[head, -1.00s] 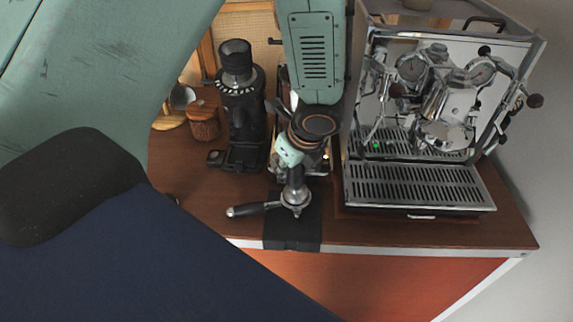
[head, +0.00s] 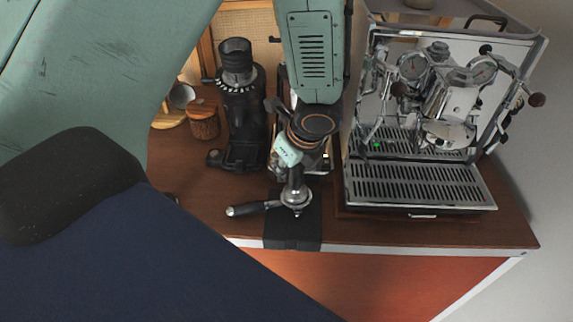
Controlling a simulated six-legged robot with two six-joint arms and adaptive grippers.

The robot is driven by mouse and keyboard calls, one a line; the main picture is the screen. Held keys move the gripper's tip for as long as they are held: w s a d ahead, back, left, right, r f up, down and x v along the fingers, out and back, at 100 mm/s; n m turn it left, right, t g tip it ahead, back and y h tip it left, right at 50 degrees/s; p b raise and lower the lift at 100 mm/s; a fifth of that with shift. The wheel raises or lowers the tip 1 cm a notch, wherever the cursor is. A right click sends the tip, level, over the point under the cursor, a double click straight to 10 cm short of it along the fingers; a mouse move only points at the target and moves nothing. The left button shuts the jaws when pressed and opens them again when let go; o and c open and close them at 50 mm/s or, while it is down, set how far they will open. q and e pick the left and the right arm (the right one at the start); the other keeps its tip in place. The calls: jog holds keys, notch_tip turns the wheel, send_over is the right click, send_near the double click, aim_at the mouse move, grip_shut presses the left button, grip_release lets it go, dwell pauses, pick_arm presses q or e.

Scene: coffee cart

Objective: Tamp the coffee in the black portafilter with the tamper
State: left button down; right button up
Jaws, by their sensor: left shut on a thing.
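The black portafilter (head: 252,209) lies on a black mat (head: 292,235) at the front edge of the wooden counter, its handle pointing left. The tamper (head: 295,196) stands upright in or on the portafilter's basket, its metal base at the basket rim. My left gripper (head: 295,172) is above it, shut on the tamper's upper part. The gripper's body hides the top of the tamper, and the coffee in the basket is hidden. My right gripper is not in view.
A steel espresso machine (head: 418,184) stands to the right, close to the mat. A black grinder (head: 242,110) and a wooden canister (head: 204,122) stand at the back left. Counter left of the portafilter is clear.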

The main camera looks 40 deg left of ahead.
pick_arm(q)
jog(key=shift+f+b, duration=0.45)
jog(key=shift+f, duration=0.1)
dwell(0.9)
jog(key=shift+s+d+f, duration=0.1)
jog(key=shift+s+f, duration=0.05)
jog(key=shift+f, duration=0.1)
dwell(0.9)
jog(key=shift+r, duration=0.2)
jog(key=shift+r+p, duration=0.35)
jog(key=shift+p, duration=0.1)
jog(key=shift+r+p, duration=0.4)
jog(key=shift+r, duration=0.25)
jog(key=shift+w+r+p, duration=0.25)
jog(key=shift+r+p, duration=0.05)
jog(key=shift+p, duration=0.1)
jog(key=shift+s+r, duration=0.1)
jog(key=shift+r, duration=0.15)
